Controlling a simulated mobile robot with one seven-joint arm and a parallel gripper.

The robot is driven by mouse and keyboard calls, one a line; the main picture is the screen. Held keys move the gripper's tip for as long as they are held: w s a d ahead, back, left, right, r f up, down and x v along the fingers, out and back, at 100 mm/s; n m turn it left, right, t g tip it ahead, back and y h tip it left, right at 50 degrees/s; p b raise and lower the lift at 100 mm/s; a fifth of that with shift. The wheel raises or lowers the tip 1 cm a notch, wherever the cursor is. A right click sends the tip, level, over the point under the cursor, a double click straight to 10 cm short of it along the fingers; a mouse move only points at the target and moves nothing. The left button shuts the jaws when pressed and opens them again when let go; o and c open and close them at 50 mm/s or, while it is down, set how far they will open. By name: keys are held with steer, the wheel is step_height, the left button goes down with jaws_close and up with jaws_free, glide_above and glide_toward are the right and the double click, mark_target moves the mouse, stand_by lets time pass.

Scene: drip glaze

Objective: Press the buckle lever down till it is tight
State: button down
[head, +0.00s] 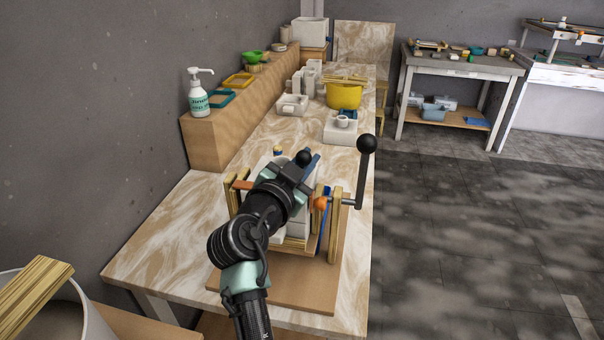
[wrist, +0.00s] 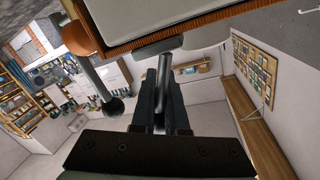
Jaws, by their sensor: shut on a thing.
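My gripper (wrist: 164,72) points up in the wrist view, its two dark fingers close together. A thin grey metal piece, apparently the buckle lever (wrist: 163,88), lies between them, and the gripper is shut on it. The lever meets a grey buckle part (wrist: 158,48) beneath an orange strap edge (wrist: 213,28). In the head view my wrist is over the wooden frame (head: 334,225) with its pale block (head: 296,225), hiding the fingertips and lever. The orange strap (head: 243,185) shows at the frame's left. How tight it is cannot be told.
A crank with a black ball (head: 367,144) stands up at the frame's right; its rod also shows in the wrist view (wrist: 93,75). Behind are a white mould (head: 342,128) and a yellow bucket (head: 343,95). A pump bottle (head: 198,92) stands on the left ledge.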

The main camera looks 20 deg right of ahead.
steer(key=shift+s+d+f+m+y+b, duration=0.15)
steer(key=shift+d+f+m+y+b, duration=0.1)
steer(key=shift+m+b, duration=0.7)
steer(key=shift+s+d+f+m+y+b, duration=0.25)
steer(key=shift+m+b, duration=0.45)
steer(key=shift+b, duration=0.45)
steer(key=shift+s+d+f+m+y+b, duration=0.1)
steer(key=shift+d+f+m+b, duration=0.2)
steer(key=shift+m+b, duration=0.65)
steer(key=c, duration=0.9)
jaws_free()
steer(key=shift+s+a, duration=0.1)
steer(key=shift+a, duration=0.05)
steer(key=b+v, duration=0.1)
steer(key=v, duration=1.1)
steer(key=shift+s+a+r, duration=0.15)
steer(key=shift+s, duration=0.2)
